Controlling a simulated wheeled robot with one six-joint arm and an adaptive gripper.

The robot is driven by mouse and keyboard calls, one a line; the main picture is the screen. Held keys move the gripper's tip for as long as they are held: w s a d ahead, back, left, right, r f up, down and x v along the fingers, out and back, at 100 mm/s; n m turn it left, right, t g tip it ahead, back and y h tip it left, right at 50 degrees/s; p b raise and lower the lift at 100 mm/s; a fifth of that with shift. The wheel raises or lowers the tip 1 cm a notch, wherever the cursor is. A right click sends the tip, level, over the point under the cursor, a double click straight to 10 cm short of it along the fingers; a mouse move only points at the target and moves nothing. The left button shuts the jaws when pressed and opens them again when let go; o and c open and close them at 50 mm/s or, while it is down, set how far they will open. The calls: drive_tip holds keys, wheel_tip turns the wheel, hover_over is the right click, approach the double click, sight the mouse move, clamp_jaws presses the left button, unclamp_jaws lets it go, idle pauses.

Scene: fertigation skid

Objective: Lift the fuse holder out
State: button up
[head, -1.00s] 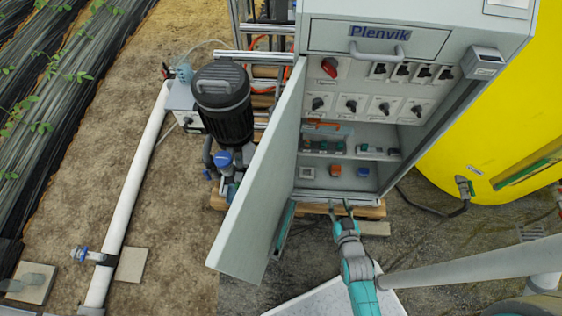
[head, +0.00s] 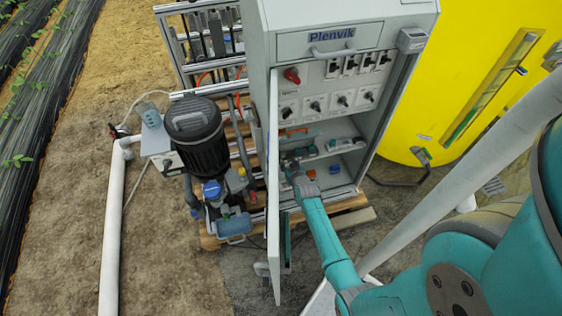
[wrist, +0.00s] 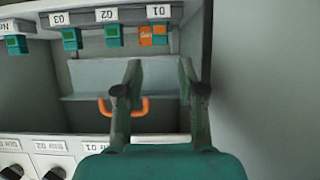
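In the wrist view, which looks upside down, several small teal blocks sit in a row on a labelled strip: one under 03 (wrist: 71,39), one under 02 (wrist: 113,36), and an orange-and-teal block (wrist: 153,35) under 01. I cannot tell for sure which is the fuse holder. My gripper (wrist: 158,72) is open and empty, its two fingers apart and pointing toward the strip near the orange block, apparently not touching it. In the head view my gripper (head: 289,161) is inside the cabinet (head: 320,104), just past the open door; its fingertips are partly hidden.
The open cabinet door (head: 274,200) stands close left of my arm. An orange handle (wrist: 124,106) shows close to the left finger in the wrist view. Rotary switches (wrist: 50,172) line the panel.

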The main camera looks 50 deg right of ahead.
sight(283, 154)
drive_tip(key=shift+x, duration=4.2)
clamp_jaws()
drive_tip(key=shift+r, duration=1.2)
drive_tip(key=s+a, duration=0.4)
drive_tip(key=s, duration=0.1)
drive_tip(key=shift+s, duration=0.25)
drive_tip(key=shift+a, duration=0.1)
